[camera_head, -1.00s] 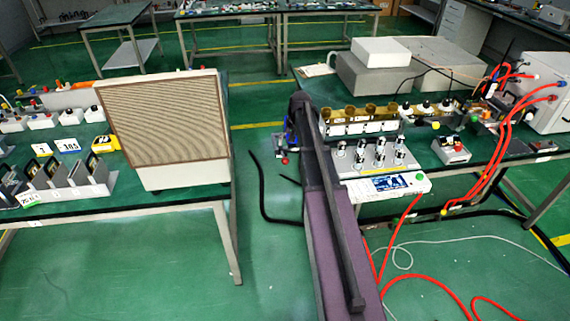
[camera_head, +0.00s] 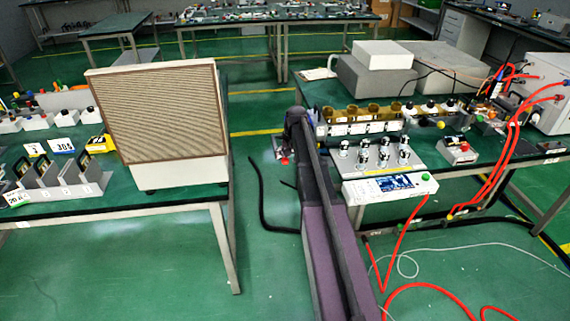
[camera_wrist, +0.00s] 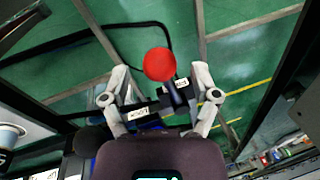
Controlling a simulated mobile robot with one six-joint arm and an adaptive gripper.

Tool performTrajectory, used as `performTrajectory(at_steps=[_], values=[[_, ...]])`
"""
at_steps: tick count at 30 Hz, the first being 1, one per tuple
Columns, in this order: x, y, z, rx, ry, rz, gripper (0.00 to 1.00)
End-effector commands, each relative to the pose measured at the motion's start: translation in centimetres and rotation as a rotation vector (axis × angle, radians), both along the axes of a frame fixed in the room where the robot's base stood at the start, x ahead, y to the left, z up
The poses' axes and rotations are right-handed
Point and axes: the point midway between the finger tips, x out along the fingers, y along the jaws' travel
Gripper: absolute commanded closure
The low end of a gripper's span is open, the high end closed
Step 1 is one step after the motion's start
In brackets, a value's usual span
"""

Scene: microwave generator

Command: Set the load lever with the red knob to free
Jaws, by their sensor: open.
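The red knob (camera_wrist: 159,64) is a round ball on a short dark lever (camera_wrist: 178,96) in the wrist view. My gripper (camera_wrist: 160,92) is open, with one pale grey finger on each side of the lever and knob. The fingers look apart from the knob. Two small white labels show by the lever, one (camera_wrist: 139,113) to the left and one (camera_wrist: 182,83) to the right; their words are too small to read. In the head view the red knob (camera_head: 284,161) shows just left of my dark arm, which hides most of my gripper.
The right bench carries a device with metal posts (camera_head: 363,157), a display unit (camera_head: 390,187) and red cables (camera_head: 487,170). A large speaker-like box (camera_head: 158,105) stands on the left bench. Green floor lies between the benches, with a black cable (camera_head: 263,205) on it.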

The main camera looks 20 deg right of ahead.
Motion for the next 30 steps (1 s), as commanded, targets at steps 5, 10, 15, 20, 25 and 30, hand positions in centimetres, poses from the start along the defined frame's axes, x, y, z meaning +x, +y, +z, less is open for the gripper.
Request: performTrajectory(at_steps=[5, 10, 15, 20, 25, 30], values=[[0.07, 0.12, -0.81, 0.0, 0.0, 0.0, 0.22], [0.09, 0.15, -0.9, 0.0, 0.0, 0.0, 0.22], [0.09, 0.14, -0.87, 0.0, 0.0, 0.0, 0.22], [0.08, 0.14, -0.88, 0.0, 0.0, 0.0, 0.45], [0.08, 0.14, -0.88, 0.0, 0.0, 0.0, 0.96], [0.09, 0.38, -0.87, 0.0, 0.0, 0.001, 1.0]])
